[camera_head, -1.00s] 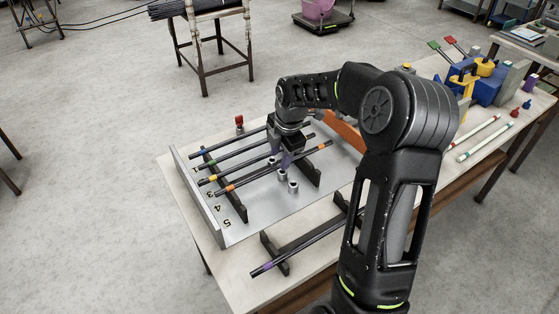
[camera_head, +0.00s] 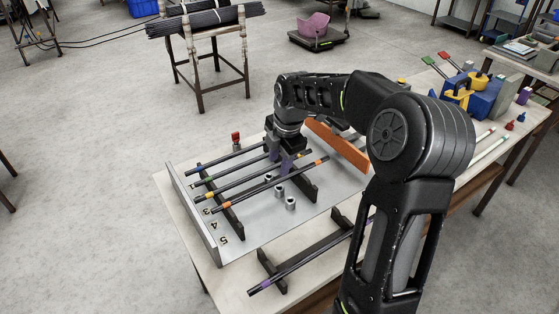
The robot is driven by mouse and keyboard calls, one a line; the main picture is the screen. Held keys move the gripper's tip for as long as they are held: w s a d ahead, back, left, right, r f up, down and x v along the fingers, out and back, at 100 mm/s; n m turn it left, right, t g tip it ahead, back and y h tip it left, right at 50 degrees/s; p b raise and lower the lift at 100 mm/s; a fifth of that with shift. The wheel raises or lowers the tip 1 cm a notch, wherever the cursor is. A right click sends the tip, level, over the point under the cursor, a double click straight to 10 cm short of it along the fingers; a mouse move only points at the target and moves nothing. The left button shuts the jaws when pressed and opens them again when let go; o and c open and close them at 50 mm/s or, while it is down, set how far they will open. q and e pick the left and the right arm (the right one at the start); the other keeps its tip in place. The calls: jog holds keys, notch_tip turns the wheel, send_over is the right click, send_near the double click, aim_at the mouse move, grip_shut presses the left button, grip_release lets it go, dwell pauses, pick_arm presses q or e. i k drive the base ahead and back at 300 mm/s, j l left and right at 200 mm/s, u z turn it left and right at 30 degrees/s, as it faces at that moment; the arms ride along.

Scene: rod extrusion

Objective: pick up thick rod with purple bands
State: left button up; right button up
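The thick dark rod with purple bands (camera_head: 300,264) lies on a low black stand at the front of the table, apart from the other rods. A purple band shows at its left end, and my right arm hides much of its right end. My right gripper (camera_head: 282,163) points down over the right part of the rod rack, its purplish fingers among the rods there. It is away from the purple-banded rod. Whether its fingers are open or shut on a rod is unclear. My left gripper is out of view.
A metal plate (camera_head: 262,228) with numbers holds several dark rods with blue, green, yellow and orange bands on black supports. Small metal cylinders (camera_head: 290,204) stand on it. An orange-brown board (camera_head: 338,146) stands behind. Blue and yellow equipment and pale rods are at right.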

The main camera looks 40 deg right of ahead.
aim_at(263, 285)
jog(key=k+j, duration=0.2)
jog(key=j, duration=0.2)
jog(key=k+j, duration=0.2)
jog(key=j, duration=0.2)
jog(key=k+j, duration=0.2)
jog(key=j, duration=0.2)
